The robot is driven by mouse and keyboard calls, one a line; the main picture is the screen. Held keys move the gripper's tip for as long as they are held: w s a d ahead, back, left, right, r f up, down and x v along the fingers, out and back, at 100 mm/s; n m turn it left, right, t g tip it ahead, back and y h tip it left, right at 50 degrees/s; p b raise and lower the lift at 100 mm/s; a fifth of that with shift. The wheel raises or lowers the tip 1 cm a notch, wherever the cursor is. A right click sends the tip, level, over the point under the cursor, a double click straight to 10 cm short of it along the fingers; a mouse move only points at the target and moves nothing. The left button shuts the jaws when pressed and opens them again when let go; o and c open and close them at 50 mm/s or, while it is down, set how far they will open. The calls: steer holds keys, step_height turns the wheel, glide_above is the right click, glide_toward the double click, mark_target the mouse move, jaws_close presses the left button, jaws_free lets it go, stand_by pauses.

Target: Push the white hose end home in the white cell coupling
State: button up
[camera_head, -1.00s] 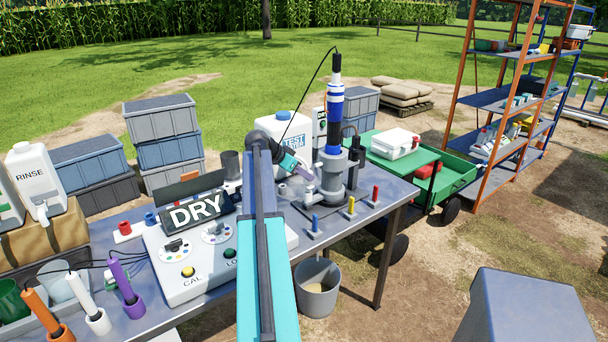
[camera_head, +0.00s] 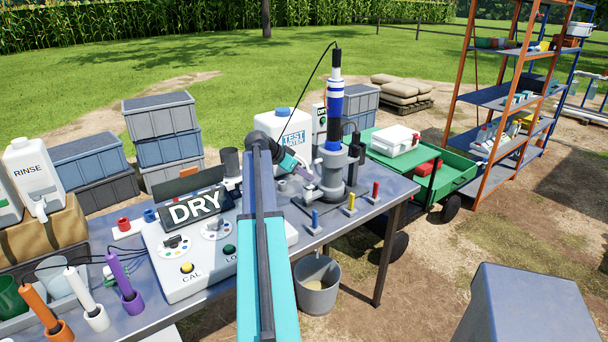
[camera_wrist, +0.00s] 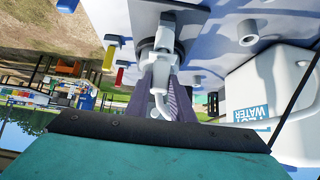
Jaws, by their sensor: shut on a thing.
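The grey flow cell (camera_head: 333,178) stands upright on the bench's right part, with a blue and white column above it. My gripper (camera_head: 305,174) is at the cell's left side. In the wrist view my gripper (camera_wrist: 161,80) is shut on the white hose end (camera_wrist: 160,68), and its white hose (camera_wrist: 160,103) bends back between the fingers. The white cell coupling (camera_wrist: 164,42) lies straight ahead of the hose end, in line with it. They look touching or overlapping; I cannot tell how deep the end sits.
Blue (camera_head: 315,222), yellow (camera_head: 351,203) and red (camera_head: 375,192) pegs stand in front of the cell. The test water container (camera_head: 282,134) is behind my arm. A meter box (camera_head: 195,255) reading DRY is at left. A bucket (camera_head: 317,288) stands below the bench's front edge.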

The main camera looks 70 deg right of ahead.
steer(key=shift+f, duration=0.25)
steer(key=o, duration=1)
steer(key=shift+r, duration=0.1)
steer(key=shift+b+v, duration=1.5)
steer(key=shift+v, duration=5.35)
steer(key=shift+r, duration=0.1)
